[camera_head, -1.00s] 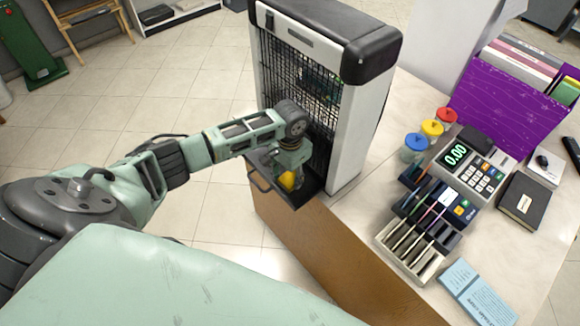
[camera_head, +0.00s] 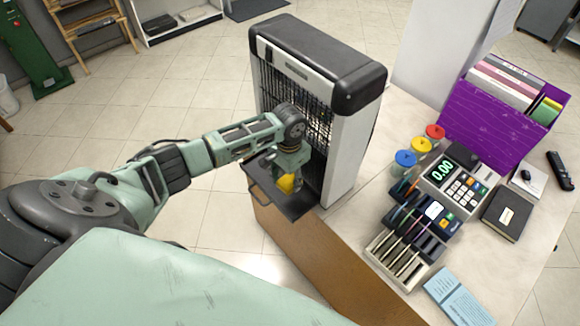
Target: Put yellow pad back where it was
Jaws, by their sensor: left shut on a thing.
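The yellow pad (camera_head: 287,184) shows as a small yellow patch at my left gripper (camera_head: 289,176). The gripper is shut on it, and its fingers hide part of the pad. The gripper is low in front of a white and black device with a grille (camera_head: 342,134), over the dark tray (camera_head: 291,205) at its foot. I cannot tell whether the pad touches the tray. My right gripper is not in view.
The device stands at the left end of the counter (camera_head: 342,220).

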